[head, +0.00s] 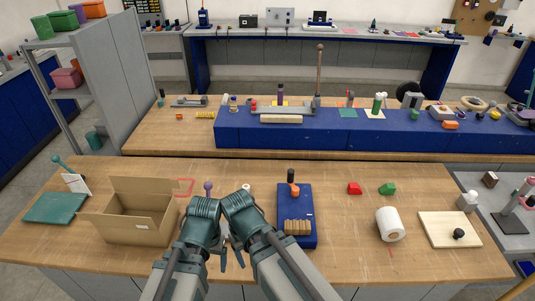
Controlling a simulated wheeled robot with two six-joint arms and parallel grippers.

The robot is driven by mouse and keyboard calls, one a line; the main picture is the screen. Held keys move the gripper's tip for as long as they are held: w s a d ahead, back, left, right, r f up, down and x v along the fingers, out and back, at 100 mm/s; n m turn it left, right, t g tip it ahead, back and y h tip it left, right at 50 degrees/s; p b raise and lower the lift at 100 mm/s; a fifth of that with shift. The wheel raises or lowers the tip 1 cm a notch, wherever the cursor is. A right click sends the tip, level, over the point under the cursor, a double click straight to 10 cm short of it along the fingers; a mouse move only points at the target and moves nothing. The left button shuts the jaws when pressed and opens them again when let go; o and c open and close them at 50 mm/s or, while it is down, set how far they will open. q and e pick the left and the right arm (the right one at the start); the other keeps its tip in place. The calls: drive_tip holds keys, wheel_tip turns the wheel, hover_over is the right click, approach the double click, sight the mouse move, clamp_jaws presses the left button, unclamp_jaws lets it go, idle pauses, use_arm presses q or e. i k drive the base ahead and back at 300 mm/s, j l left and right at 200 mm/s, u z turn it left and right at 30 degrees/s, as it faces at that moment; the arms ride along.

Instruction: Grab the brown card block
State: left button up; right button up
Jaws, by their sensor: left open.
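A brown ridged block (298,227), which looks like the card block, lies at the near end of a blue tray (291,205) on the near wooden bench. My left gripper (219,257) is open, to the left of the tray and apart from the block. My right gripper (239,254) is beside it, small and partly hidden by my arm, so I cannot tell its jaws. Both arms are folded in the middle, over the bench's front part.
An open cardboard box (138,224) stands left of my arms. A black-and-orange tool (292,182) stands at the tray's far end. A white roll (390,224) and a pale board (449,230) are to the right. Bare bench lies between tray and roll.

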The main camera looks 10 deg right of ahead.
sight(293, 227)
drive_tip(key=i+j, duration=0.1)
drive_tip(key=j, duration=0.4)
drive_tip(key=i+j+z, duration=0.1)
drive_tip(key=j, duration=0.45)
drive_tip(key=i+j, duration=0.1)
drive_tip(key=j, duration=0.4)
drive_tip(key=z, duration=1.6)
